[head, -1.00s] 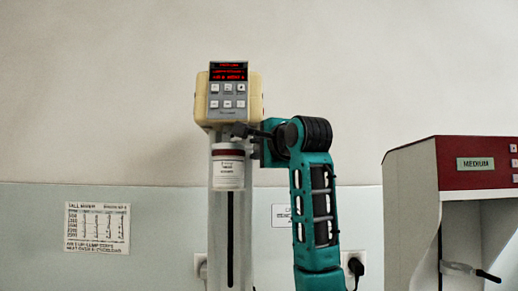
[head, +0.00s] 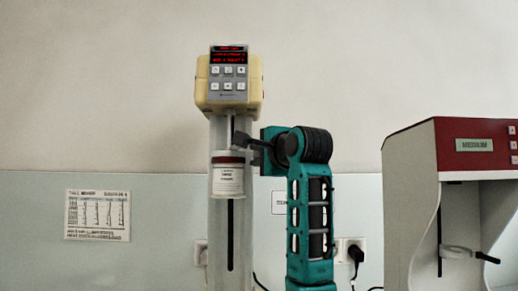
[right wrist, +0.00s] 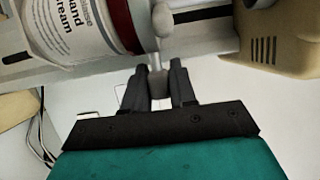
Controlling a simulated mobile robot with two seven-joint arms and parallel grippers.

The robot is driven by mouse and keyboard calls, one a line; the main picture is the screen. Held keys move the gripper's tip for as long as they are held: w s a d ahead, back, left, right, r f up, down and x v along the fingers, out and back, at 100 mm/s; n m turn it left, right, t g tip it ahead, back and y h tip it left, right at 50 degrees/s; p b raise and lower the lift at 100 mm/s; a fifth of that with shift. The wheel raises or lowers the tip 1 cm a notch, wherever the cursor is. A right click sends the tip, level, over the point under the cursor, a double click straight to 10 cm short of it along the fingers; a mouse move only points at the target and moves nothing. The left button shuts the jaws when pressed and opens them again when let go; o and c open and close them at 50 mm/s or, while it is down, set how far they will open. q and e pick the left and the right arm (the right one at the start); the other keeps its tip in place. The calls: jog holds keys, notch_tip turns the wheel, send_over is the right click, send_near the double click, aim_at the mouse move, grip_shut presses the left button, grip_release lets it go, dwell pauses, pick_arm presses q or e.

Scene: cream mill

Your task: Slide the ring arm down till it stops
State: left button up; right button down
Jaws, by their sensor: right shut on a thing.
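The tall mill has a cream head (head: 229,85) with a lit red display, on a pale column (head: 218,260) with a dark vertical slot. A white jar with a dark red lid (head: 227,176) hangs upright in front of the column, a clear gap below the head. My right gripper (head: 243,138) is beside the column, just above the jar's right side. In the right wrist view, my right gripper (right wrist: 158,88) is shut on the grey handle of the ring arm (right wrist: 155,57), beside the jar (right wrist: 90,25). The ring itself is hard to make out. My left gripper is out of view.
A second mill with a red panel reading MEDIUM (head: 474,145) stands at the right, with its own ring arm (head: 457,252). A printed chart (head: 97,215) hangs on the wall at left. Sockets with a black plug (head: 354,251) are behind my right arm.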

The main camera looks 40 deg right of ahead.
jog(key=c, duration=1)
grip_release()
jog(key=shift+f, duration=0.2)
jog(key=v, duration=1.3)
jog(key=shift+w+r, duration=0.1)
